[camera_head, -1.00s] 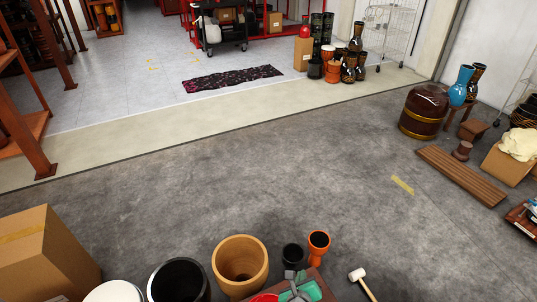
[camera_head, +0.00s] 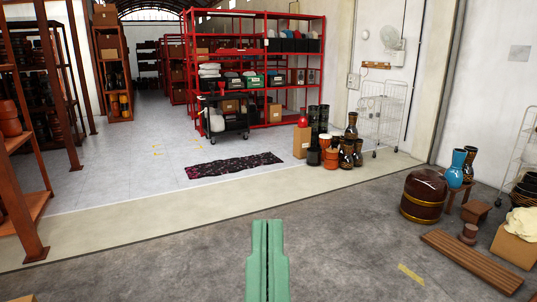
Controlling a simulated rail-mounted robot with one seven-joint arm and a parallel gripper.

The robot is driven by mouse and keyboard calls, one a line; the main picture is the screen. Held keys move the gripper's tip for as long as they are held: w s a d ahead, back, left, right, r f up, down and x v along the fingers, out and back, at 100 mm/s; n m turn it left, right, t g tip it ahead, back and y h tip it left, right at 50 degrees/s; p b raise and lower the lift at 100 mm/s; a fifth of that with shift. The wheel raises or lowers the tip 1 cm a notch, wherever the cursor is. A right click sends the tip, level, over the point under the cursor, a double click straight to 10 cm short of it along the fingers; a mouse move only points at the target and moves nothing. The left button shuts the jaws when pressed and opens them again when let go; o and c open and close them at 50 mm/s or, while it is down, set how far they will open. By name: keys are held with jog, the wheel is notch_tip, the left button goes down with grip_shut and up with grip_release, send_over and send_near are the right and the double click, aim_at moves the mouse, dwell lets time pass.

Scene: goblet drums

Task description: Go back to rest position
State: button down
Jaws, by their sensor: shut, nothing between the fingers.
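My gripper (camera_head: 267,224) is in the lower middle of the head view. Its two green fingers point up the picture and lie side by side with only a thin dark line between them. It is shut and holds nothing. It shows in front of the bare grey floor (camera_head: 160,268), apart from any drum. The rest of my arm is below the picture's edge.
Several goblet drums (camera_head: 345,154) stand by the wall. Red shelves (camera_head: 268,60) and a patterned mat (camera_head: 233,165) are farther back. The middle floor is clear.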

notch_tip(320, 180, up, 30)
jog(key=p, duration=2.5)
jog(key=shift+w+p, duration=0.15)
jog(key=shift+p, duration=0.15)
